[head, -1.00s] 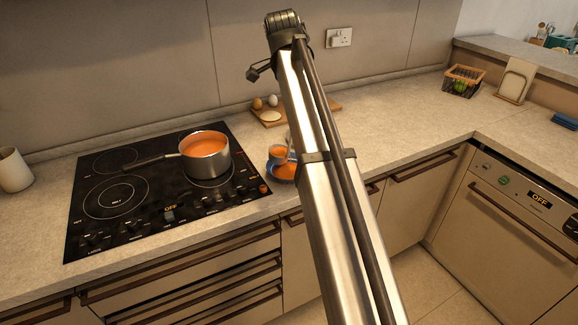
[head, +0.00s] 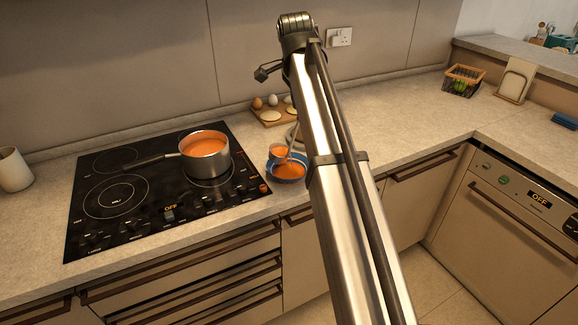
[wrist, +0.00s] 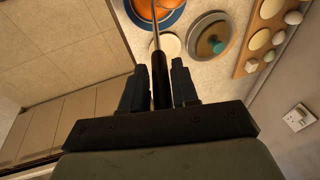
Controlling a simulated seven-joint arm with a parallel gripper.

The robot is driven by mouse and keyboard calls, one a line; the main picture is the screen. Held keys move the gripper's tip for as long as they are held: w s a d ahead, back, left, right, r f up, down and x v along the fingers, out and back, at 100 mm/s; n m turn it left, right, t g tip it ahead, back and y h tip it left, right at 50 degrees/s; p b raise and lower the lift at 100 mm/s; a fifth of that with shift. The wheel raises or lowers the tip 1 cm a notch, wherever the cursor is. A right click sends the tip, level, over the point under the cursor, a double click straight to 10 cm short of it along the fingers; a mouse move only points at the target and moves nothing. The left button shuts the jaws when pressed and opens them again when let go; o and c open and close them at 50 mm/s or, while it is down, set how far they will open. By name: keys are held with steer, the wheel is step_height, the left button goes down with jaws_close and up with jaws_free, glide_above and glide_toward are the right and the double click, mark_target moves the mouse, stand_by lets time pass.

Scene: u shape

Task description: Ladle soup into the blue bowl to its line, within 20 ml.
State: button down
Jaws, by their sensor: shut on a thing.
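The blue bowl (head: 303,169) sits on the counter right of the hob with orange soup in it; its rim also shows at the top of the wrist view (wrist: 176,22). The pot (head: 207,167) of orange soup stands on the hob. The ladle (head: 279,153) is at the bowl's left rear side, with orange in its cup; I cannot tell whether it touches the bowl. Its handle (wrist: 161,78) runs between the fingers of my gripper (wrist: 159,80), which is shut on it. In the head view my arm hides the gripper. The bowl's line is not visible.
A wooden board (head: 266,118) with eggs and pale rounds lies behind the bowl. A lid with a teal knob (wrist: 218,47) and a small pale dish (wrist: 170,46) lie near the bowl. A basket (head: 462,82) stands further right; the counter between is largely clear.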

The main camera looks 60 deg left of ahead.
steer(key=shift+w+d+f+y, duration=0.15)
steer(key=shift+w+d+y, duration=0.15)
steer(key=shift+w+d, duration=0.25)
stand_by(0.4)
